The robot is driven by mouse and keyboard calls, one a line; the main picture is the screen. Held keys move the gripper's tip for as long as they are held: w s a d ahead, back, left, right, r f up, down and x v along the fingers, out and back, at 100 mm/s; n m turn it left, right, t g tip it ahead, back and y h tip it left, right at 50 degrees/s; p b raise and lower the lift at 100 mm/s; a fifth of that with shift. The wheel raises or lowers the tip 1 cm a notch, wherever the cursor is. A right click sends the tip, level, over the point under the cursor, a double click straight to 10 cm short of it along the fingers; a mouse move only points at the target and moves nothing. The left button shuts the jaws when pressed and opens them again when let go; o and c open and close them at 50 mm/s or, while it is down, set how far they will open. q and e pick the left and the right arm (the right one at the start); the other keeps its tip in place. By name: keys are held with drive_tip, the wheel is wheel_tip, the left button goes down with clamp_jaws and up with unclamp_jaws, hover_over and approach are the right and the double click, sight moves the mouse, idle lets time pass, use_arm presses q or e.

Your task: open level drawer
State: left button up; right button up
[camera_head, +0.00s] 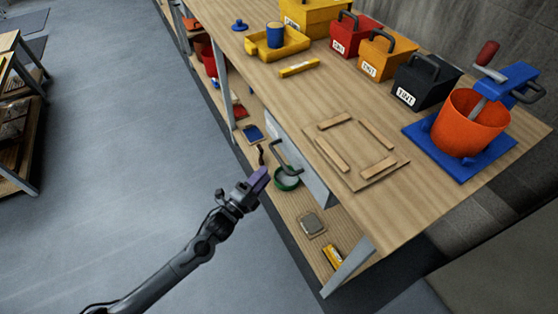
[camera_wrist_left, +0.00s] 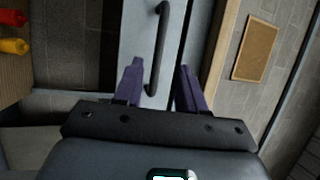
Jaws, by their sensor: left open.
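A grey drawer front (camera_head: 312,172) sits under the wooden workbench top, and it also shows in the left wrist view (camera_wrist_left: 190,40). Its black bar handle (camera_head: 277,153) faces the aisle. My left gripper (camera_head: 264,174), with purple fingers, is open just in front of the drawer. In the left wrist view the handle (camera_wrist_left: 160,45) runs upright, with its lower end between the two spread fingers (camera_wrist_left: 160,68). I cannot tell whether either finger touches it. The drawer looks shut, and its inside is hidden. My right gripper is not in view.
The workbench top (camera_head: 385,215) carries a wooden frame (camera_head: 335,155), an orange bucket (camera_head: 468,125) on a blue base and several toolboxes. A lower shelf (camera_head: 285,205) holds a green-rimmed bowl (camera_head: 287,180) and small items. The grey floor (camera_head: 130,130) at left is clear.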

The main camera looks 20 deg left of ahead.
sight(279, 157)
use_arm(q)
drive_tip(key=b+x, duration=0.2)
drive_tip(key=x, duration=0.6)
drive_tip(key=shift+w+d, duration=0.2)
clamp_jaws()
